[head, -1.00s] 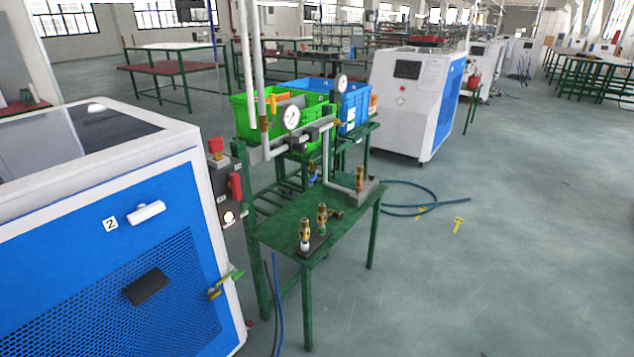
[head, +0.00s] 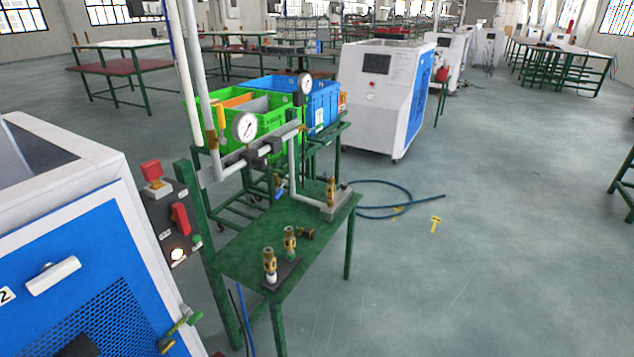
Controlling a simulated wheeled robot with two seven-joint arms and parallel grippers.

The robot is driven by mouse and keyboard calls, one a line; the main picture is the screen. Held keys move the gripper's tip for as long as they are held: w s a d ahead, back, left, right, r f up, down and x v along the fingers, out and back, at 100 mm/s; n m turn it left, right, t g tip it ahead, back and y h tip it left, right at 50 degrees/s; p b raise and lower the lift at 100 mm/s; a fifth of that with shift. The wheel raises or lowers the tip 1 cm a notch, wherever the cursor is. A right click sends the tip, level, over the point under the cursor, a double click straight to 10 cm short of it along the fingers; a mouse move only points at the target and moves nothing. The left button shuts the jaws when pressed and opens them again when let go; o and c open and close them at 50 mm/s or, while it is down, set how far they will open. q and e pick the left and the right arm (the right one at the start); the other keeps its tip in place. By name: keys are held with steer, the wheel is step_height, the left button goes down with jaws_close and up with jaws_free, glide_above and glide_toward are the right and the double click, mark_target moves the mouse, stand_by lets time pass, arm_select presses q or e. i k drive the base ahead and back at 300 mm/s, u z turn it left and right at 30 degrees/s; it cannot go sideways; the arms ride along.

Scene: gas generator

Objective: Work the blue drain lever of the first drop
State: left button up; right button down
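A small blue lever (head: 280,191) shows behind the green table (head: 245,245), low under the grey pipe run. It is small in the head view, and I cannot tell how its handle is turned. A grey pipe (head: 292,160) comes down beside it and bends along to a brass fitting (head: 331,192) on a grey block at the table's right end. A round pressure gauge (head: 245,127) stands above the pipe run, and a second gauge (head: 306,84) stands farther back. Neither of my grippers is in view.
A blue and white machine (head: 95,235) fills the left. A control box (head: 172,217) with red switches stands beside the table. Brass fittings (head: 289,242) stand on the table. Green (head: 268,150) and blue (head: 318,108) crates sit behind. A blue hose (head: 400,212) lies on the open floor at right.

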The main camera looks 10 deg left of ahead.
mark_target(280, 190)
steer(key=u, duration=0.2)
steer(key=i, duration=0.65)
steer(key=u, duration=0.6)
